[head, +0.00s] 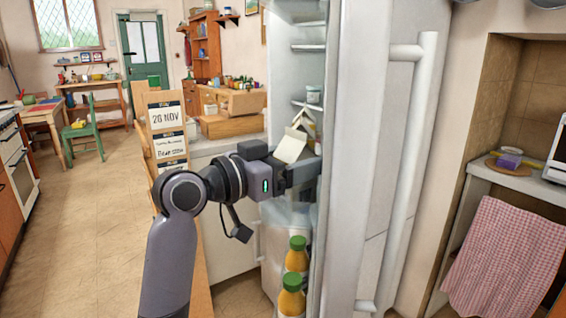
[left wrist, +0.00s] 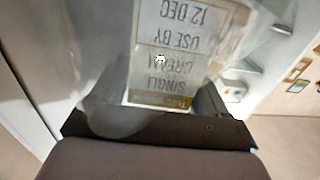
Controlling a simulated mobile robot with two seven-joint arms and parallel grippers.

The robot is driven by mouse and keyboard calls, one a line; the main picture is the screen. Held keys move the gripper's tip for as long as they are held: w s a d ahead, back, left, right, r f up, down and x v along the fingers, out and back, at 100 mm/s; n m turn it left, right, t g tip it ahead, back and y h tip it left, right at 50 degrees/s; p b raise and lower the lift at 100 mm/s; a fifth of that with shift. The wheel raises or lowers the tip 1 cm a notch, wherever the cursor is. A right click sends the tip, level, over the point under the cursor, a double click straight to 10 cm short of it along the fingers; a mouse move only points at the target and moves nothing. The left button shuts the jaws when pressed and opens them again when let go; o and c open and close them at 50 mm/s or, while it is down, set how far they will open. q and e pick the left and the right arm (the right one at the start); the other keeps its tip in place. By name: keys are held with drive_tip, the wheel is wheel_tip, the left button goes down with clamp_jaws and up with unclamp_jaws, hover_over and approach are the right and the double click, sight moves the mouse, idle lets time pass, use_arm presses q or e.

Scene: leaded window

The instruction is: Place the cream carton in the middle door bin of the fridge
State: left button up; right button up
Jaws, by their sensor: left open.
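The cream carton (head: 291,145) is white with a peaked top and tilts slightly inside the fridge door in the head view. My left gripper (head: 303,177) is open at the carton, and its fingers are partly hidden behind the door edge. In the left wrist view the carton's label (left wrist: 178,45) appears upside down, reading "cream", "use by" and "12 Dec", close in front of the open left gripper (left wrist: 160,108). A clear door bin (head: 283,215) shows below the gripper. Whether the carton's base rests in a bin is hidden. My right gripper is out of view.
The fridge door (head: 375,150) stands open, with a long white handle (head: 410,170). Juice bottles with green caps (head: 291,296) stand low in the door. A small tub (head: 313,95) sits higher up. A dated board (head: 167,125) stands left of my arm.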

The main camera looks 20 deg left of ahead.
use_arm(q)
drive_tip(key=b+v, duration=0.1)
drive_tip(key=v, duration=1.1)
drive_tip(key=shift+s, duration=0.1)
